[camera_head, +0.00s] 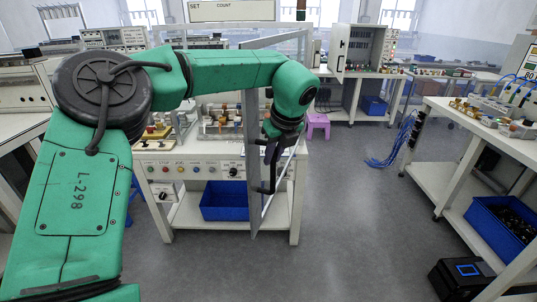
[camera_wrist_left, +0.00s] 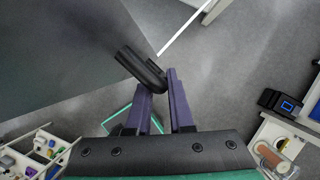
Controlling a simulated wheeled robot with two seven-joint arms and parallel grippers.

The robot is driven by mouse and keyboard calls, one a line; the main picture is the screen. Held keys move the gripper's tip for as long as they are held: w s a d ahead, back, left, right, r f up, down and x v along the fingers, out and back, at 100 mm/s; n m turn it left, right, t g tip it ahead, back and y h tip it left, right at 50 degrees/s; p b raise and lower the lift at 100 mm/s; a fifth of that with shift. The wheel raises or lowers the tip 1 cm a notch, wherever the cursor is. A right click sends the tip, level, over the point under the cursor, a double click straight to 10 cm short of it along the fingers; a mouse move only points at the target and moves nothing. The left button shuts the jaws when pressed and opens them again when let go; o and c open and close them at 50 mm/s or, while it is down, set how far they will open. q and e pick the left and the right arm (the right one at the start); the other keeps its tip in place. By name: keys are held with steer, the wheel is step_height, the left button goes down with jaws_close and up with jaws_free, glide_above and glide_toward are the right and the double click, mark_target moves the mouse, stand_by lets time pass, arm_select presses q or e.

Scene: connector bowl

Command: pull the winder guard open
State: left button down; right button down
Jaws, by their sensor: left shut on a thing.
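The winder guard (camera_head: 254,205) is a grey-framed panel standing out from the front of the winder bench, seen nearly edge-on, so it is swung open. It fills the upper left of the left wrist view as a broad grey sheet (camera_wrist_left: 60,50). Its black bar handle (camera_head: 272,172) also shows in the wrist view (camera_wrist_left: 142,68). My left gripper (camera_head: 270,148) is at the handle, its dark purple fingers (camera_wrist_left: 158,88) shut on it. The fingers are small and dark in the head view. My right gripper is not in view.
The white bench (camera_head: 165,222) has coloured buttons along its front and a blue bin (camera_head: 224,200) below. At right, a white workbench (camera_head: 470,125) holds parts, with a black box (camera_head: 460,280) by it on the floor. Grey floor between is clear, with blue cables (camera_head: 392,150) farther back.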

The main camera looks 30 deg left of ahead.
arm_select(q)
steer(key=shift+w+d+r, duration=0.1)
steer(key=shift+w+r, duration=0.05)
steer(key=shift+r, duration=0.05)
stand_by(0.3)
steer(key=c, duration=0.8)
jaws_free()
steer(key=shift+c, duration=0.2)
steer(key=shift+o, duration=0.2)
steer(key=shift+w+f, duration=0.1)
